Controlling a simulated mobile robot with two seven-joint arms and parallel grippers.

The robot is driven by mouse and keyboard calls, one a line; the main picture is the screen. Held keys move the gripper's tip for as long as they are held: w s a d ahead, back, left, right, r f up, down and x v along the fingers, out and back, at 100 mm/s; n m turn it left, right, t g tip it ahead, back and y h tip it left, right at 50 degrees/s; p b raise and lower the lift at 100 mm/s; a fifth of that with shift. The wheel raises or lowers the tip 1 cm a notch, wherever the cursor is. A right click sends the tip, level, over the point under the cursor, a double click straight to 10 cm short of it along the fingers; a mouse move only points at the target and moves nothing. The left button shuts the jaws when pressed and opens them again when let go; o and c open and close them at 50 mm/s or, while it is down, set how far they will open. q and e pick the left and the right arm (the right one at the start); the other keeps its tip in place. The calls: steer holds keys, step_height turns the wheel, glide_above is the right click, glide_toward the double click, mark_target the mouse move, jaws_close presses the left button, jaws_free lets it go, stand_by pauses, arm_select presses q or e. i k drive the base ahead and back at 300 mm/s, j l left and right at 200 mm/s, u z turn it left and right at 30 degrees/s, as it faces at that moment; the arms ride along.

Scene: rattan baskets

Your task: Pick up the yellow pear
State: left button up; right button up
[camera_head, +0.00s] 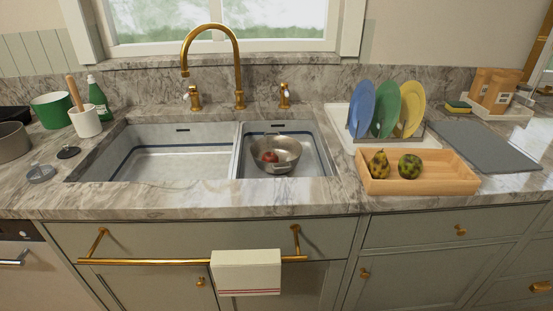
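A yellow pear (378,163) with dark speckles stands upright in the left part of a light wooden tray (418,186) on the counter, right of the sink. A round, green and dark mottled fruit (410,167) lies beside it in the same tray, a little to the right. The tray's front wall may hide the lowest part of the pear. Neither of my grippers shows in the head view.
A dish rack with blue, green and yellow plates (385,110) stands just behind the tray. A grey board (484,146) lies to the right. A metal colander (286,153) with a red fruit (270,157) sits in the right sink basin. The gold faucet (238,60) rises behind the sink.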

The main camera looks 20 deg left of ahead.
mark_target(379, 168)
steer(key=i+l, duration=0.15)
steer(key=l, duration=0.25)
steer(key=i+l, duration=0.2)
steer(key=l, duration=0.15)
steer(key=i+l, duration=0.15)
steer(key=l, duration=0.25)
steer(key=i+l+u, duration=0.1)
steer(key=l+u, duration=0.2)
steer(key=i+l+u, duration=0.1)
steer(key=l+u, duration=0.2)
